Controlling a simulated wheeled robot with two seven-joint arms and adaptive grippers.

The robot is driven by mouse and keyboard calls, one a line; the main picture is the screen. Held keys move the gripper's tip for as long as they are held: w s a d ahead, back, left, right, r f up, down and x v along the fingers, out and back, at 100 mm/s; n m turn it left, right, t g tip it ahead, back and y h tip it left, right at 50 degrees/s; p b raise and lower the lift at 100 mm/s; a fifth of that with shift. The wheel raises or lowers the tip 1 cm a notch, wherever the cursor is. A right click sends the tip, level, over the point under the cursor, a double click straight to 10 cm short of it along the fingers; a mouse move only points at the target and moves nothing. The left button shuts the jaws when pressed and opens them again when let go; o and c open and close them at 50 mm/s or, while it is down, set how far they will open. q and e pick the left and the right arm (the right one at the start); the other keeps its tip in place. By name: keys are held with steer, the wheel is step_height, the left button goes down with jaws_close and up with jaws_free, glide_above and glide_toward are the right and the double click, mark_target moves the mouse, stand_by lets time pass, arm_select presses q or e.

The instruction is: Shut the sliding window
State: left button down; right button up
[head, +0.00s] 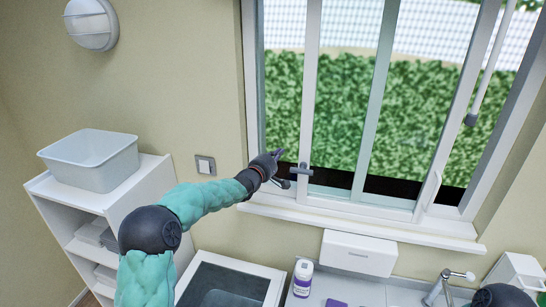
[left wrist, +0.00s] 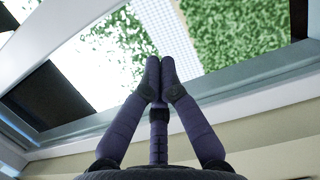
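The sliding window (head: 308,85) fills the upper right of the head view. A pale upright of its frame stands near the left side, with a gap between it and the left jamb. A small grey handle (head: 302,170) sits low on this upright. My left gripper (head: 280,154) is just left of the handle, at the gap, above the sill. I cannot tell whether it touches the window. In the left wrist view its two fingertips (left wrist: 160,68) meet with nothing visible between them, in front of the window's lower frame. My right gripper is not in view.
A white sill (head: 350,222) runs under the window. Below it are a white box (head: 358,252), a white bottle (head: 303,278) and a tap (head: 447,286). A shelf unit with a pale tub (head: 92,160) stands left. A light switch (head: 205,165) is on the wall near my left arm.

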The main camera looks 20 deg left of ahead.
arm_select(q)
steer(key=d, duration=0.1)
steer(key=d+b, duration=0.1)
steer(key=w+b, duration=0.1)
steer(key=shift+d+f, duration=0.3)
steer(key=shift+d, duration=0.1)
steer(key=shift+s+d+r+b, duration=0.1)
steer(key=shift+d+b, duration=0.15)
steer(key=shift+d, duration=0.1)
steer(key=shift+s+d+r+b, duration=0.1)
steer(key=shift+d+b, duration=0.15)
steer(key=shift+d, duration=0.1)
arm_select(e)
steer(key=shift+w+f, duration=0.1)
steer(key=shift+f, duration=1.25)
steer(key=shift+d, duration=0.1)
